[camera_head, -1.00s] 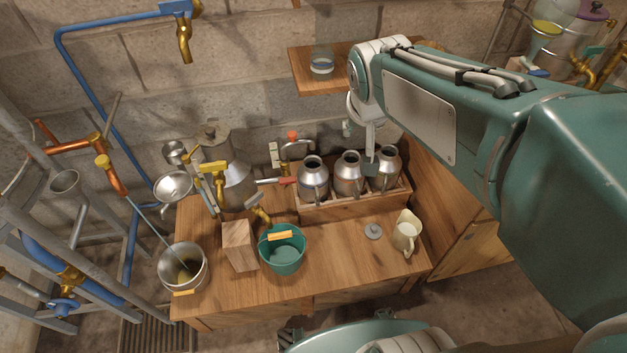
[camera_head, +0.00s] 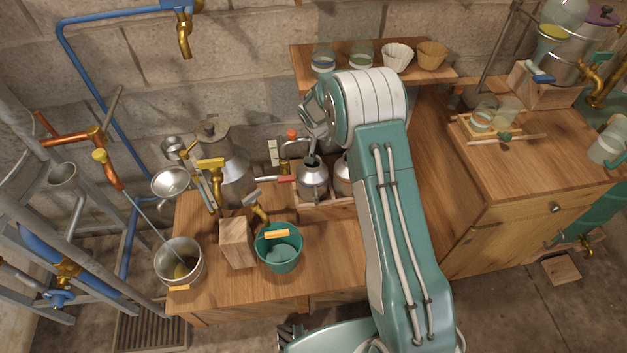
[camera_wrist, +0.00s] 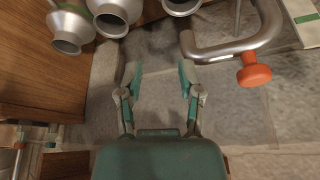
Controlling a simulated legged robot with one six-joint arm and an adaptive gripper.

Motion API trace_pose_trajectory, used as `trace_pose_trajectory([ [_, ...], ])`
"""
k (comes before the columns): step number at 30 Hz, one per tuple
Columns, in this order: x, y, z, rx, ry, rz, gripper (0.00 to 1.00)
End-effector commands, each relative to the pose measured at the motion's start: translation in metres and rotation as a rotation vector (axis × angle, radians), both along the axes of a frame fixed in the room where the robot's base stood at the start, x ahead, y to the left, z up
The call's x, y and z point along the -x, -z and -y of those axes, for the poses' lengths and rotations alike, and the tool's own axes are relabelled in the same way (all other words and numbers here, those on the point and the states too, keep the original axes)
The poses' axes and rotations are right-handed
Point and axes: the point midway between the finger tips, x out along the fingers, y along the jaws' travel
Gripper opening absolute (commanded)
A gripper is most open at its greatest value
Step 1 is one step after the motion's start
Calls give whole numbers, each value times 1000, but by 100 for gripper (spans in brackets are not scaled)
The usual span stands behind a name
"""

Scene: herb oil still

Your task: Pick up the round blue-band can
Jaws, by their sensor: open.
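Metal cans stand in a wooden rack on the bench. In the head view one steel can (camera_head: 312,180) shows fully, and a second can (camera_head: 342,176) is partly covered by my arm. The wrist view shows the necks of a left can (camera_wrist: 72,30), a middle can (camera_wrist: 112,16) and a right can at the top edge (camera_wrist: 181,5). I cannot make out a blue band on any of them. My gripper (camera_wrist: 160,70) is open and empty, apart from the cans. In the head view its end is above and behind the leftmost can, partly hidden by my arm.
A bent metal pipe with an orange knob (camera_wrist: 254,75) lies close to the right finger in the wrist view. A teal bucket (camera_head: 280,250), wooden block (camera_head: 238,243) and steel pot (camera_head: 181,262) stand on the bench. A shelf with glass jars (camera_head: 361,56) is above.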

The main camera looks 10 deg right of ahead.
Motion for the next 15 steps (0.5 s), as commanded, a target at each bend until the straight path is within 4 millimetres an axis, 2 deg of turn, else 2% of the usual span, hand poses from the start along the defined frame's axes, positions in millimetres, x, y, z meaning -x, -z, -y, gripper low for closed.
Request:
trace_pose_trajectory([
  [1,-3,22,-2,-3,5,-8,48],
  [3,-7,42,-4,-7,11,-7,48],
  [15,-19,94,0,-13,21,-10,48],
])
